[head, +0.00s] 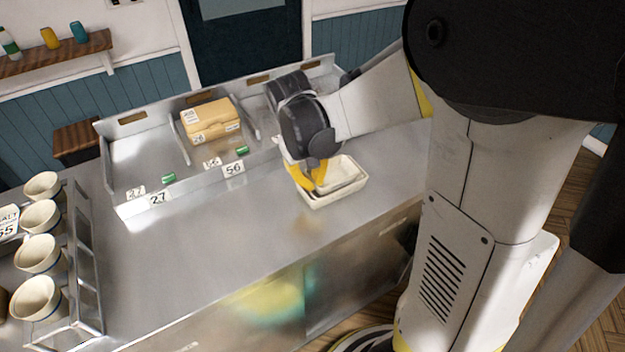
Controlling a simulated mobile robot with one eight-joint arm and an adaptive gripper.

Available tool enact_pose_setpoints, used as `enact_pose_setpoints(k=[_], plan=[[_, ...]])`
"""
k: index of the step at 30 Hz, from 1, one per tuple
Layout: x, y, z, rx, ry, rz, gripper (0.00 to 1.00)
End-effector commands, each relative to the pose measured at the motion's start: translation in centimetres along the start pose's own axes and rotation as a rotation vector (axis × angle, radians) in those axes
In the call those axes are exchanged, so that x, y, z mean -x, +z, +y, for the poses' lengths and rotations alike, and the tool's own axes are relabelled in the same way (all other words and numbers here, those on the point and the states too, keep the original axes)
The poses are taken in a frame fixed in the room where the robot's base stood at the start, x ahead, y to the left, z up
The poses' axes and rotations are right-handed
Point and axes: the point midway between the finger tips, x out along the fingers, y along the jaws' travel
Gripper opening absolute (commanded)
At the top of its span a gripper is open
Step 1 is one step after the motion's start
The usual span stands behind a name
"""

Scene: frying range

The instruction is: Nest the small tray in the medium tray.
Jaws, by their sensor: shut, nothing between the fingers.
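Two cream trays stand together on the steel counter right of centre in the head view. The small tray (347,172) appears to sit inside the larger medium tray (336,199), whose rim shows around it. How deep the small tray sits is hard to tell. My gripper (312,186), with yellow fingers, is at the left end of the trays, close to their rims. Its fingers are shut and hold nothing. Whether they touch a tray cannot be told. The gripper hides the trays' left end.
A steel divided rack (135,165) with number labels and a tan box (211,119) stands behind. Several cream bowls (38,252) sit in a rack at the left. The counter (200,255) is clear in the middle and front.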

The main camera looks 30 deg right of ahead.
Motion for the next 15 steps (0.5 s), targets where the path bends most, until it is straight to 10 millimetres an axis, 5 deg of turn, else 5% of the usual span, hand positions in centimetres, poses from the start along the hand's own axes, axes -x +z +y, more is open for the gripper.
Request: enact_pose_setpoints(k=[11,15], plan=[[0.04,0.0,0.01,0.0,0.0,0.0,0.0],[0.03,0.0,0.0,0.0,0.0,0.0,0.31]])
